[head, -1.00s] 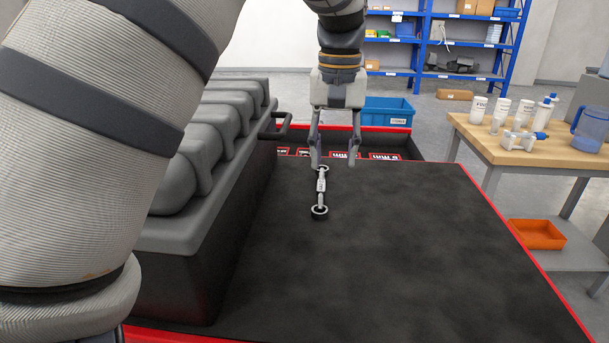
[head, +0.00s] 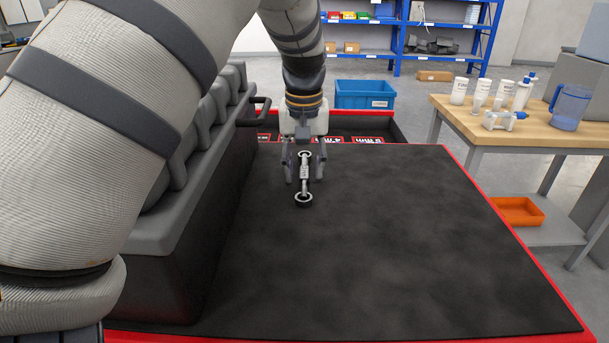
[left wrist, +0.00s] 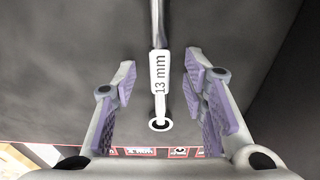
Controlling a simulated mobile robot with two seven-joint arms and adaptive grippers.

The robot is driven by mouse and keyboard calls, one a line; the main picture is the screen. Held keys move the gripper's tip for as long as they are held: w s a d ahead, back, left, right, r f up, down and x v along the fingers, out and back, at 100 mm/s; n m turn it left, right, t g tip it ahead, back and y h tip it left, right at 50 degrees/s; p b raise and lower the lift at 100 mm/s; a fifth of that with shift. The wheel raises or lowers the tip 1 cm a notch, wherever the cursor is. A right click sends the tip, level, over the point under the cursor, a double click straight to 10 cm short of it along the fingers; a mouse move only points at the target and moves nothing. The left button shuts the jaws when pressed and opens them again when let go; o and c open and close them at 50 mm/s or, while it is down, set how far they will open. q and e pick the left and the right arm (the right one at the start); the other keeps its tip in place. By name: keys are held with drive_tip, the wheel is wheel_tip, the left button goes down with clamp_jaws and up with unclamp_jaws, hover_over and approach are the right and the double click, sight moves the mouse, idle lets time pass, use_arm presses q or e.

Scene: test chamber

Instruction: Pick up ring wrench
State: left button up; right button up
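The ring wrench (head: 304,185) is a slim metal tool with a ring at each end. It lies on the black mat (head: 400,250), pointing away from me. In the left wrist view its white label (left wrist: 161,73) reads "13 mm". My left gripper (head: 305,178) is over the far half of the wrench, with a finger on either side. In the left wrist view the gripper (left wrist: 160,95) is open, and the wrench runs between its purple pads with gaps on both sides. The wrench's near end runs out of that view. My right gripper is not in view.
A grey ribbed case (head: 185,220) stands left of the mat, close to my left arm. A red-edged tray with labels (head: 365,139) lies behind the mat. A wooden table (head: 450,112) with bottles and a jug is at right. The mat's right side is clear.

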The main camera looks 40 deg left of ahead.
use_arm(q)
drive_tip(key=shift+r, duration=0.1)
clamp_jaws()
